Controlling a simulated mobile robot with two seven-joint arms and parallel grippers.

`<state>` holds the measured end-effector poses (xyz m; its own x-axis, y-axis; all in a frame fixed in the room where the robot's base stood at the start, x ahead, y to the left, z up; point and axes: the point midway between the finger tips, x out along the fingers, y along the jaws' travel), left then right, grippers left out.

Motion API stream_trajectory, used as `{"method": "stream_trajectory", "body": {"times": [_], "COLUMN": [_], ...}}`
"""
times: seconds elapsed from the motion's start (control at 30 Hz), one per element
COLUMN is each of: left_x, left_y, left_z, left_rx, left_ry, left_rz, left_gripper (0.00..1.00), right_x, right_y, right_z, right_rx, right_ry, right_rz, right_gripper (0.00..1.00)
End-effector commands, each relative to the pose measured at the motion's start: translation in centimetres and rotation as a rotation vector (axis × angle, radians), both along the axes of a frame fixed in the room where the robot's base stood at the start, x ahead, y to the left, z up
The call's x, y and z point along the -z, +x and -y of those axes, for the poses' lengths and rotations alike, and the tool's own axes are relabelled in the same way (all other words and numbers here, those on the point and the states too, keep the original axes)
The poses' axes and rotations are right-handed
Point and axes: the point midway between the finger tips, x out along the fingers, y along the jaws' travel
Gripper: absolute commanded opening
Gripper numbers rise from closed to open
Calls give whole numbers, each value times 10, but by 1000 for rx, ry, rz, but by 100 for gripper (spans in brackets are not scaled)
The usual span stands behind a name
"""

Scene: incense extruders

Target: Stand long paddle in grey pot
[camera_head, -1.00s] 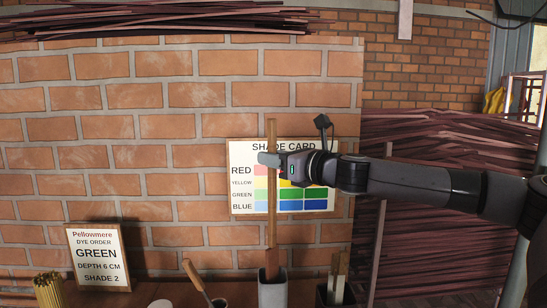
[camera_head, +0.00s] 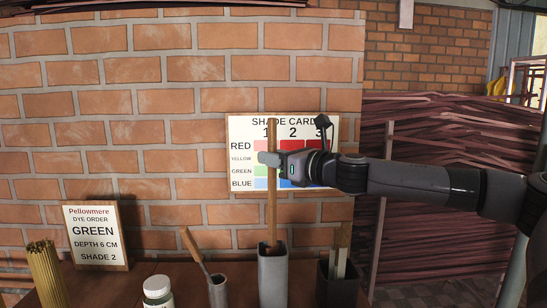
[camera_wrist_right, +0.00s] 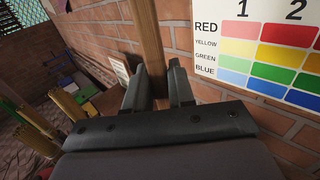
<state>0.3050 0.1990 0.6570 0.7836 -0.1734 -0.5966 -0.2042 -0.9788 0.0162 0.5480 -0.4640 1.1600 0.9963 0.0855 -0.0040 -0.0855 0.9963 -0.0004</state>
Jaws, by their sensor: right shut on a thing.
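The long paddle (camera_head: 272,212) is a thin brown wooden strip, upright. My right gripper (camera_head: 268,159) is shut on its upper part in front of the shade card. The paddle also shows between the fingers in the right wrist view (camera_wrist_right: 149,45). The tall grey pot (camera_head: 273,280) stands on the table below the gripper. The paddle's lower end goes into the pot's mouth; how deep it reaches is hidden by the pot's wall. My left gripper is not in view.
A small metal cup (camera_head: 218,293) with a leaning wooden stick and a white-lidded jar (camera_head: 157,288) stand left of the pot. A dark box (camera_head: 337,290) holding strips stands close on its right. The order card (camera_head: 96,236) and yellow stick bundle (camera_head: 45,275) are far left.

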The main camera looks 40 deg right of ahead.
Motion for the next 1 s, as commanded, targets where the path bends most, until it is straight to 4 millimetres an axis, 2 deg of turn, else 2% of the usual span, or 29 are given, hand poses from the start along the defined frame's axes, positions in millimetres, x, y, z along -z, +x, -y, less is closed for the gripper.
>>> {"method": "stream_trajectory", "body": {"times": [0.4, 0.43, 0.5, 0.53, 1.0], "left_x": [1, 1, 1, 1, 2], "left_y": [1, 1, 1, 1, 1], "left_z": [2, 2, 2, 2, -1], "left_rx": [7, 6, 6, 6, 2], "left_ry": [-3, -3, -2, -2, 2], "left_rz": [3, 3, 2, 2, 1], "left_gripper": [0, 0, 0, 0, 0], "right_x": [3, 3, 3, 3, 2], "right_y": [0, 0, 0, 0, -2], "right_z": [0, 0, 0, 0, 0], "right_rx": [0, 0, 0, 0, -1], "right_ry": [0, 0, 0, 0, -1], "right_rz": [1, 1, 1, 1, 2], "right_gripper": [0, 27, 49, 53, 53]}}
